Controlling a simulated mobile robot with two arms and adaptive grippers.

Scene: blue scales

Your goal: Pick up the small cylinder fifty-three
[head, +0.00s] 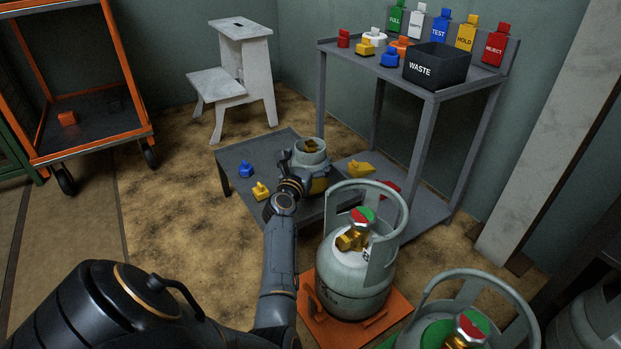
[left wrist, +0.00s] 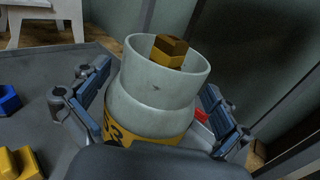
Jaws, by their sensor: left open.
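The small cylinder (head: 312,157) stands upright on a low grey table (head: 233,160) in the head view. It is pale grey-green with a collar, a brass valve inside and a yellow band. In the left wrist view the cylinder (left wrist: 155,95) fills the middle, and its band shows dark digits, partly hidden, with a "3" readable. My left gripper (head: 297,180) is at the cylinder's near side. In the left wrist view my left gripper (left wrist: 157,100) is open, with one finger on each side of the cylinder. Contact cannot be told. My right gripper is not in view.
Blue (head: 246,169) and yellow (head: 261,190) small pieces lie left of the cylinder. A larger cylinder (head: 352,275) stands on an orange scale (head: 316,322) in front. A shelf table (head: 455,90) with a waste bin (head: 437,68) stands behind right. A step stool (head: 243,60) stands behind.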

